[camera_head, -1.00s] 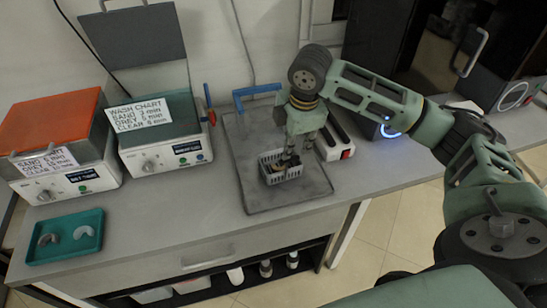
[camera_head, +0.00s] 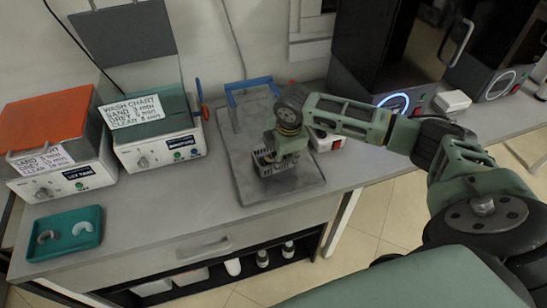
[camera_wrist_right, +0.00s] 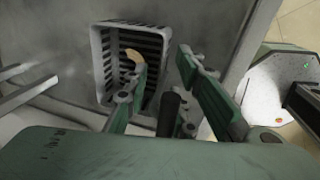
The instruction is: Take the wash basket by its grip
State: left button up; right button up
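The wash basket (camera_head: 267,167) is a small grey slatted basket on a flat grey tray (camera_head: 295,186). In the head view my right gripper (camera_head: 277,155) is down at the basket and hides much of it. In the right wrist view the basket (camera_wrist_right: 103,62) lies left of centre, with a tan piece (camera_wrist_right: 135,57) inside. My right gripper (camera_wrist_right: 162,62) is open there, its fingers apart on either side of the basket's right wall. A dark post stands between the fingers; I cannot tell whether it is the grip. My left gripper is not in view.
Two wash units, one with an orange lid (camera_head: 48,120) and one with a green lid (camera_head: 150,118), stand to the left. A teal tray (camera_head: 64,234) lies front left. A blue handle (camera_head: 248,84) is behind the basket. Dark machines (camera_head: 385,55) stand at the back right.

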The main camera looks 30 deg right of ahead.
grip_shut()
dwell(0.4)
jog(key=shift+r, duration=0.2)
